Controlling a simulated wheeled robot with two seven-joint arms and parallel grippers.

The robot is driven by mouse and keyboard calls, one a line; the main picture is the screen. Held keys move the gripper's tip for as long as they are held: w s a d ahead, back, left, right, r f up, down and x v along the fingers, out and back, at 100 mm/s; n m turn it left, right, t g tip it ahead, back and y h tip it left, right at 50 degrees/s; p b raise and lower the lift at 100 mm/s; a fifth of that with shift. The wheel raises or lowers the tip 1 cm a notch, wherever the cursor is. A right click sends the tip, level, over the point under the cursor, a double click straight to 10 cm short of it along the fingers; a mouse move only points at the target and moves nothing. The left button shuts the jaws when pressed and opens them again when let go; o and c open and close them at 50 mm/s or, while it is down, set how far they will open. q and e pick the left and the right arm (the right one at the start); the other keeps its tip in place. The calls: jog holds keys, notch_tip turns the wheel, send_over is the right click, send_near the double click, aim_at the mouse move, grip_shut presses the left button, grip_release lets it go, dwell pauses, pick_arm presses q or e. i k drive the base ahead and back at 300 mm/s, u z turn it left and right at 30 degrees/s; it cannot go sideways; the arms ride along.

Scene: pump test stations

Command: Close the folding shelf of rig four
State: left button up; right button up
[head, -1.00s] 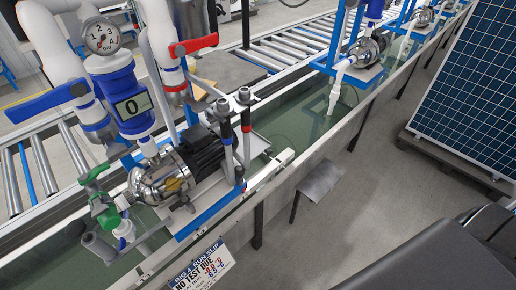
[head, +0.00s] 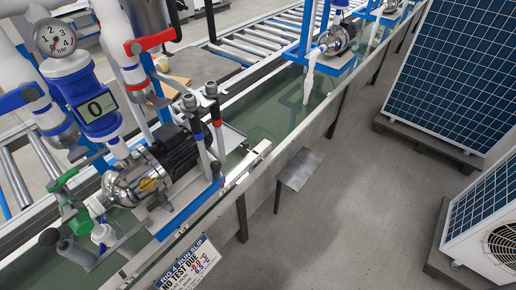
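A small grey metal plate (head: 298,170), which looks like the folding shelf, sticks out from the front of the long tank wall, right of the rig four slip. It appears folded out, roughly level, with its free edge over the floor. How it is hinged or braced underneath is hidden. The rig four slip (head: 186,265) hangs at the lower left of the head view. Above it stands the pump (head: 140,182) with its gauge and display reading 0. Neither of my grippers is in view.
The tank rim (head: 225,188) runs diagonally across the view, with a dark support leg (head: 242,218) below. Panels on a pallet (head: 428,142) stand at the upper right, and a white fan unit (head: 480,240) at the lower right. The grey floor (head: 330,230) between is clear.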

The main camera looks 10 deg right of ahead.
aim_at(233, 138)
jog(key=z, duration=1.7)
jog(key=i, duration=3.15)
jog(key=u, duration=4.45)
